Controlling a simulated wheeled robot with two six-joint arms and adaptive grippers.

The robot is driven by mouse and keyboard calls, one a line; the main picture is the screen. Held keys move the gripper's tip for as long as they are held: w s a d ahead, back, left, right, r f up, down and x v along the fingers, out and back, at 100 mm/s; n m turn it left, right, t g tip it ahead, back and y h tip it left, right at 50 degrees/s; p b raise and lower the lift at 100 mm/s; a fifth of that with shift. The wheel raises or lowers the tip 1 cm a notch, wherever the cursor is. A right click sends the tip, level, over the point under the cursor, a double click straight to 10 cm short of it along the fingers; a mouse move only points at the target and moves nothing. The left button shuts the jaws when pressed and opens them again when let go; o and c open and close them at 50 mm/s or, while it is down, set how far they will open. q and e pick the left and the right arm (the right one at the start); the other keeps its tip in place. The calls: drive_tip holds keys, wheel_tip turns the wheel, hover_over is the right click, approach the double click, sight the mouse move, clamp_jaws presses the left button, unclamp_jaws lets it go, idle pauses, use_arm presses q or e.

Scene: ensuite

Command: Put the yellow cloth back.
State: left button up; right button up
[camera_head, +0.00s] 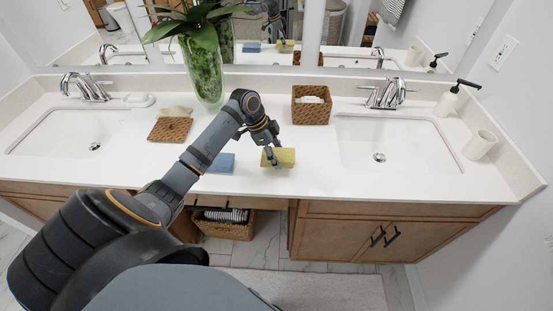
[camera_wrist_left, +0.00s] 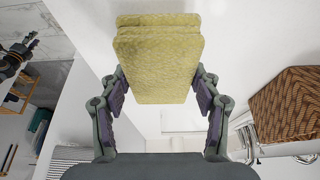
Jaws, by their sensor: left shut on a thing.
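The yellow cloth (camera_head: 284,157) is a folded pad above the white counter (camera_head: 310,182), right of the blue cloth (camera_head: 222,162). My left gripper (camera_head: 272,154) is shut on the yellow cloth. In the left wrist view the cloth (camera_wrist_left: 158,60) sits between the two fingers of my left gripper (camera_wrist_left: 160,92). Whether the cloth touches the counter is hard to tell. My right gripper is not in view.
A wicker basket (camera_head: 311,105) stands behind the yellow cloth. Sinks (camera_head: 390,145) lie at both sides, with a soap dispenser (camera_head: 447,101) and cup (camera_head: 480,145) at right.

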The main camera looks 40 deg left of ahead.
use_arm(q)
wheel_tip(320, 180, down, 2)
drive_tip(key=shift+f+p, duration=0.2)
drive_tip(key=shift+p, duration=0.15)
drive_tip(key=shift+f, duration=0.15)
drive_tip(key=shift+s+f, duration=0.1)
drive_tip(key=o, duration=1.1)
drive_tip(key=shift+r, duration=0.2)
drive_tip(key=b+v, duration=0.2)
drive_tip(key=v, duration=1)
drive_tip(key=shift+d, duration=0.1)
